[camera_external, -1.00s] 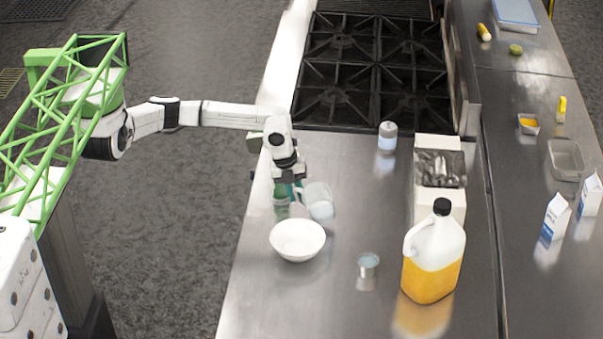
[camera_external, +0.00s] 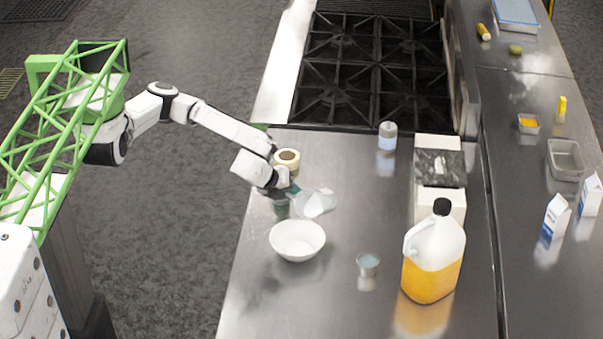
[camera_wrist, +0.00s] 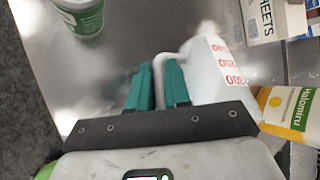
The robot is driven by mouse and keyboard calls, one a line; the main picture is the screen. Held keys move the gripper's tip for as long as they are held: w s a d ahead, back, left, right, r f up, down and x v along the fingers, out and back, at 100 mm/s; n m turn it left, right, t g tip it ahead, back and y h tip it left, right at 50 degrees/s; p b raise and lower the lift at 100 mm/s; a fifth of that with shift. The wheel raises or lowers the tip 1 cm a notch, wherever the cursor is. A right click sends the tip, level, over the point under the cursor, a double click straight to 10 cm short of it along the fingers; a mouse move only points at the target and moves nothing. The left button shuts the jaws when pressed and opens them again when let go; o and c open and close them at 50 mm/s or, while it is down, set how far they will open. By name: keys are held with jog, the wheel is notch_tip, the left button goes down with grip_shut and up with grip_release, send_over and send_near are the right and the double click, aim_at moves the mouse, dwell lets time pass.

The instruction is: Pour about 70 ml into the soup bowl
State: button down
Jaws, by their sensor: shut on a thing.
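My gripper (camera_external: 285,190) is shut on the handle of a translucent measuring jug (camera_external: 316,203) and holds it above the steel counter. In the wrist view the teal fingers (camera_wrist: 158,88) clasp the handle, and the jug (camera_wrist: 215,75) shows red markings. The jug looks tilted in the external view. The white soup bowl (camera_external: 298,241) stands upright on the counter, just in front of and below the jug. I see no stream between them. The liquid level in the jug and the bowl's contents cannot be made out. The bowl is not distinguishable in the wrist view.
A green can (camera_wrist: 80,18) stands near the gripper. A small metal cup (camera_external: 368,266), a large orange juice bottle (camera_external: 433,255) and a white box (camera_external: 440,200) stand to the right. A beige round object (camera_external: 287,160) is behind the gripper. The stove (camera_external: 375,75) lies beyond.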

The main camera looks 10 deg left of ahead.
jog(key=shift+r+t+b, duration=0.25)
jog(key=shift+t+b, duration=0.15)
jog(key=shift+b, duration=0.1)
jog(key=shift+s+f+h+b, duration=0.1)
jog(key=shift+h+b, duration=0.2)
jog(key=shift+b, duration=0.05)
jog(key=shift+s+a+f+t+h+b, duration=0.2)
jog(key=shift+t+h+b, duration=0.35)
jog(key=shift+b, duration=0.75)
jog(key=shift+s+a+r+t+h+b, duration=0.2)
jog(key=shift+s+r+t+b, duration=0.05)
jog(key=shift+s+t+b, duration=0.25)
jog(key=shift+s+a+r+t+h+b, duration=0.2)
jog(key=shift+s+t+b, duration=0.2)
jog(key=shift+b, duration=0.2)
dwell(0.5)
